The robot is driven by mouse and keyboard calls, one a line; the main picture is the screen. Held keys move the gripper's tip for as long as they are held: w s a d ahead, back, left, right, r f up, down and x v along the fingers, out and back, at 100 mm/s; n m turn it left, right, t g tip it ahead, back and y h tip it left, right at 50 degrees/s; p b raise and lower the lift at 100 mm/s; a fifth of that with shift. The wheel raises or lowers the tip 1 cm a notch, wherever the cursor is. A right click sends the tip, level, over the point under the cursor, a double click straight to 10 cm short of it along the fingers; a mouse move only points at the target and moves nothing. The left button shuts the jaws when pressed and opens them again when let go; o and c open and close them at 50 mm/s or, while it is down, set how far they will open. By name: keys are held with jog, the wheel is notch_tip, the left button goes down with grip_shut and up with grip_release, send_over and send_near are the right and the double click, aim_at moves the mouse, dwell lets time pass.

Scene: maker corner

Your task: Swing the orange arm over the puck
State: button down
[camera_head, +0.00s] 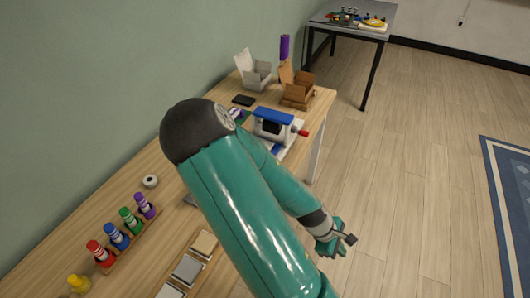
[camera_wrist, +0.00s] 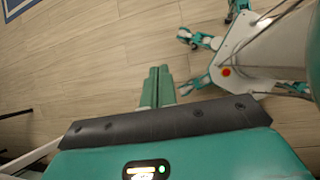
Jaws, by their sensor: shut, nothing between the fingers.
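I cannot clearly make out an orange arm or a puck in either view. A small yellow-orange item (camera_head: 375,21) sits on the far grey table, too small to identify. A small round white item with a dark centre (camera_head: 150,181) lies on the wooden table at left. My gripper (camera_head: 345,239) hangs over the floor to the right of the wooden table, apart from everything on it. In the wrist view its two green fingers (camera_wrist: 157,84) are together and empty, pointing over bare floor.
The wooden table (camera_head: 133,208) holds a rack of coloured bottles (camera_head: 128,232), a blue-topped device with a red knob (camera_head: 273,122), a white box (camera_head: 254,75) and a brown box (camera_head: 297,90). The grey table (camera_head: 330,22) stands farther back. Floor between it and the blue rug (camera_head: 500,165) is clear.

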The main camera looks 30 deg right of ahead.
jog(key=w+a+r+m+t+y, duration=0.45)
jog(key=w+a+r, duration=0.7)
jog(key=a, duration=0.35)
jog(key=s+a+r+m+t, duration=0.1)
jog(key=a+r, duration=0.3)
jog(key=r, duration=0.7)
jog(key=s+a+r+m+t, duration=0.1)
jog(key=a+r+t, duration=0.3)
jog(key=r, duration=0.8)
jog(key=shift+s+a+r+m, duration=0.2)
jog(key=shift+s+m, duration=0.15)
jog(key=shift+s, duration=0.45)
jog(key=shift+a+y, duration=0.2)
jog(key=shift+y, duration=0.05)
